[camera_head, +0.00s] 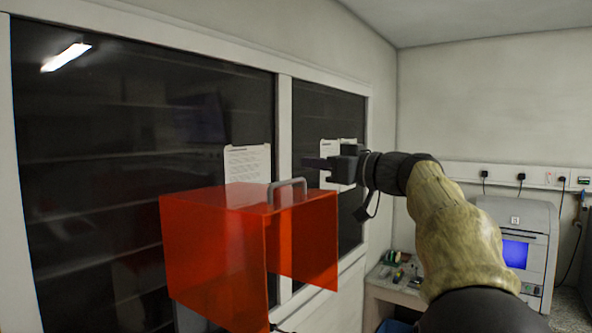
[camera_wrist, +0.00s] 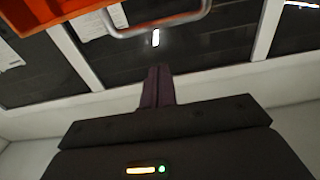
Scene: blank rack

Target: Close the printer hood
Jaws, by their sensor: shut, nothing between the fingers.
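The printer hood (camera_head: 215,240) is a translucent orange box at the lower middle of the head view, in front of the dark window. Its grey handle (camera_head: 287,183) stands on the top near the right edge. The printer under it is cut off by the bottom of the picture. My gripper (camera_head: 308,162) is shut and empty, pointing left, above and just right of the handle in the picture. In the wrist view the gripper (camera_wrist: 157,70) has its fingers together below the handle (camera_wrist: 155,29), with a visible gap between. A corner of the orange hood (camera_wrist: 50,12) shows at upper left.
A window wall with white frames (camera_head: 285,120) runs behind the hood, with paper sheets (camera_head: 247,165) on the glass. At right a grey machine with a blue screen (camera_head: 515,252) stands near a bench with small items (camera_head: 400,275). The air above the hood is free.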

